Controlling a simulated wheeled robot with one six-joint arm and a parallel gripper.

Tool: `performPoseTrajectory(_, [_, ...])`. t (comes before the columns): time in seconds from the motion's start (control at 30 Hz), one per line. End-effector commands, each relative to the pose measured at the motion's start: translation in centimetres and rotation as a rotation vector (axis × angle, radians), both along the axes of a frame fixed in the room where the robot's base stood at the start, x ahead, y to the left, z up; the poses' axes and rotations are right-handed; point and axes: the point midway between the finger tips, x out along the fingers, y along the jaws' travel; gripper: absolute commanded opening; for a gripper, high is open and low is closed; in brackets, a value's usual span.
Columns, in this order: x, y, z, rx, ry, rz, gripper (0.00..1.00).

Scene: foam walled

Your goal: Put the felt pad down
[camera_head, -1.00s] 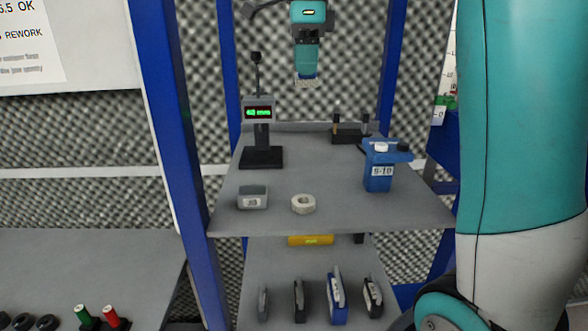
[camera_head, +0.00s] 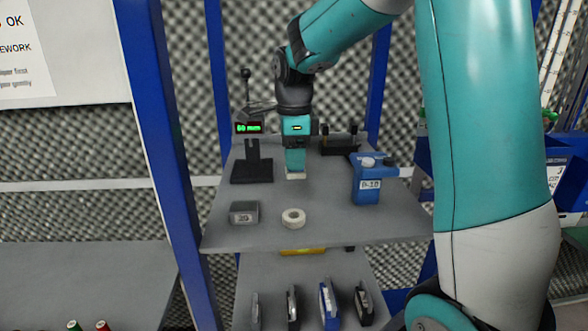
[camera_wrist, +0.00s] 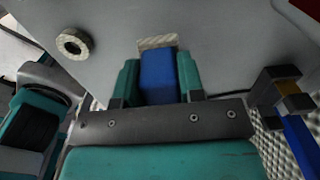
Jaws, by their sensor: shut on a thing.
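My gripper (camera_head: 295,164) points down over the middle of the grey shelf top. In the wrist view its two teal fingers (camera_wrist: 157,78) are shut on a blue block (camera_wrist: 158,74). A pale, textured felt pad (camera_wrist: 157,42) shows at the far end of this block. The felt pad also shows as a pale strip just below the gripper in the head view (camera_head: 296,176). It is at or very close to the shelf surface; I cannot tell whether it touches. The fingers and block hide most of the pad.
A white ring (camera_head: 293,217) and a grey block (camera_head: 244,212) lie nearer the shelf's front edge. Blue posts flank the shelf.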

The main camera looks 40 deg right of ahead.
Motion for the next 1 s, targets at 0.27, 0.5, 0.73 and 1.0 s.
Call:
performPoseTrajectory(0.27, [-0.1, 0.0, -3.2, 0.001, 0.004, 0.000, 0.14])
performPoseTrajectory(0.5, [-0.1, 0.0, -4.3, 0.001, 0.003, 0.000, 0.10])
performPoseTrajectory(0.73, [-0.1, 0.0, -4.3, 0.001, 0.003, 0.000, 0.61])
performPoseTrajectory(1.0, [0.0, 0.0, -4.5, 0.001, 0.001, 0.000, 0.61])
